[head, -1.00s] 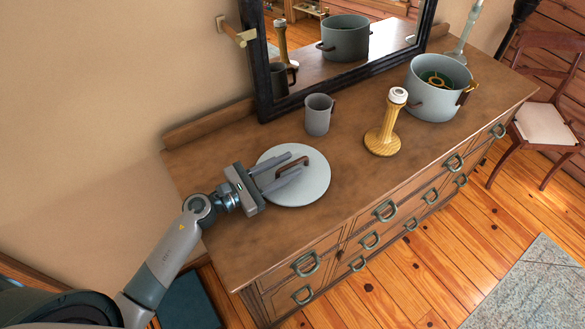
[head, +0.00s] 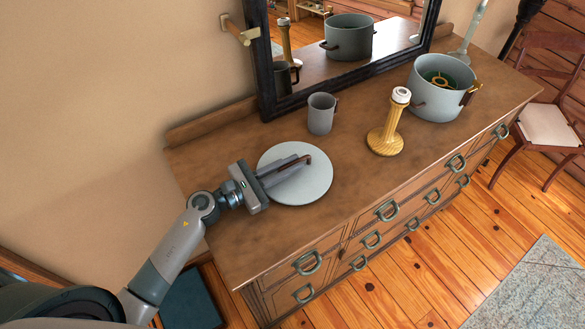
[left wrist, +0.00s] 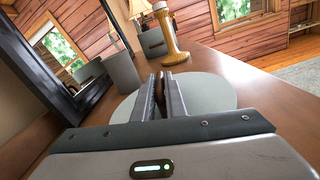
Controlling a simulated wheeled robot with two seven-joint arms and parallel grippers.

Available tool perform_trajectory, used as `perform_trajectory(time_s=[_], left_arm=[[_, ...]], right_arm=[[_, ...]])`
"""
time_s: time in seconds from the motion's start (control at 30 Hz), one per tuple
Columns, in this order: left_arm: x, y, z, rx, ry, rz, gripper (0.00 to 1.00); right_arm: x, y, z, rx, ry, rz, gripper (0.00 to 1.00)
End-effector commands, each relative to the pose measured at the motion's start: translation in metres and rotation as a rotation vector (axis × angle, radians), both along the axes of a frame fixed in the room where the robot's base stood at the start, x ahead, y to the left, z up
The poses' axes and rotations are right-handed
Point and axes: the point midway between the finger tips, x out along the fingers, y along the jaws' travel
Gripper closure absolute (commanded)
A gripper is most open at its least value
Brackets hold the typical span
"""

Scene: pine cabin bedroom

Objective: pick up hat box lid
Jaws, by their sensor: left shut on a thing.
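The hat box lid (head: 312,187) is a round pale grey disc with a brown handle (head: 307,158) on top. It lies flat on the dresser top near its left end. My left gripper (head: 297,163) reaches over it from the left, its fingers shut on the handle. In the left wrist view the lid (left wrist: 215,90) spreads out below the fingers, and the handle (left wrist: 159,92) shows between them. The grey hat box (head: 437,100) stands open at the right of the dresser, with something green and gold inside. My right gripper is not in view.
A grey mug (head: 321,114) stands behind the lid. A yellow wooden stand (head: 387,135) with a white top is between lid and box. A dark-framed mirror (head: 266,62) rises at the back. The dresser top (head: 255,235) is clear in front of the lid.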

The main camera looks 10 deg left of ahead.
Motion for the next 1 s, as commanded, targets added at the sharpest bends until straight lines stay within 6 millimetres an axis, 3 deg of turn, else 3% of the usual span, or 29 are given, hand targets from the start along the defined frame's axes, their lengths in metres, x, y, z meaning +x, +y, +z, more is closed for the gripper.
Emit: perform_trajectory(time_s=[0.27,0.5,1.0], left_arm=[[0.0,0.0,0.01,0.004,-0.002,-0.002,1.0],[0.0,0.0,0.041,0.005,-0.005,-0.002,1.0],[-0.036,-0.078,0.093,-0.006,-0.003,0.0,1.0]], right_arm=[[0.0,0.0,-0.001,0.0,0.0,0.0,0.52],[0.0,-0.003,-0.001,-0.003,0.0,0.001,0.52],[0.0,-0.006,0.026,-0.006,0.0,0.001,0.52]])
